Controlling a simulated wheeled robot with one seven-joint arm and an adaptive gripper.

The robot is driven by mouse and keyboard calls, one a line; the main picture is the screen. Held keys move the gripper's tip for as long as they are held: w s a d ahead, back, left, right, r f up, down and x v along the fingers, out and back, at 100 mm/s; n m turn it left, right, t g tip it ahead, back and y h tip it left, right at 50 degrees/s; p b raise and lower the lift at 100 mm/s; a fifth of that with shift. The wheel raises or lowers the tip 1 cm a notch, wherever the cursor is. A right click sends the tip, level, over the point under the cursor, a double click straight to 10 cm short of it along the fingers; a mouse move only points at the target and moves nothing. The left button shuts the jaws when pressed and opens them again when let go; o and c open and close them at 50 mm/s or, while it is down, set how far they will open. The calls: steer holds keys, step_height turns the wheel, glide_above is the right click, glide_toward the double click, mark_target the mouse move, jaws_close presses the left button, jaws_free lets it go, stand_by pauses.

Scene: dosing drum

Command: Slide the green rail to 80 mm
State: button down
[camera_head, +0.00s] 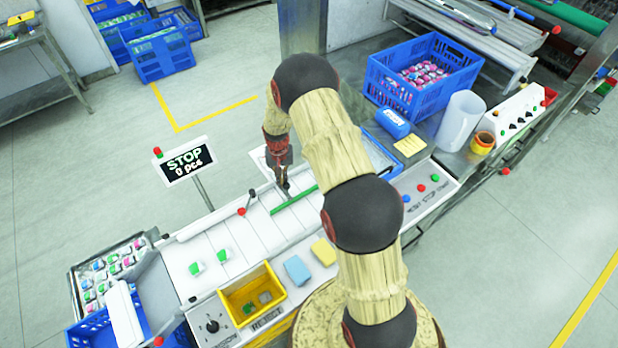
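The green rail (294,199) is a thin straight bar lying across the white conveyor belt (246,242), near its upper right end. My gripper (285,186) points down just beside the upper left part of the rail. Its fingers are small and dark here, so I cannot tell whether they are open or shut, or whether they touch the rail. My arm hides the area to the right of the rail. I cannot read any millimetre scale in this view.
A STOP sign (185,162) reading 0 pcs stands behind the belt. A red-knobbed lever (242,211) is at the belt's far edge. A yellow reject bin (252,295), a blue sponge (297,270) and a yellow sponge (324,251) line the near side. A blue crate (408,95) stands upper right.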

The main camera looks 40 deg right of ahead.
mark_target(287, 185)
steer(key=shift+s, duration=1.5)
steer(key=shift+s+p, duration=0.3)
steer(key=shift+s, duration=0.7)
steer(key=shift+w+b, duration=0.35)
steer(key=shift+w, duration=0.4)
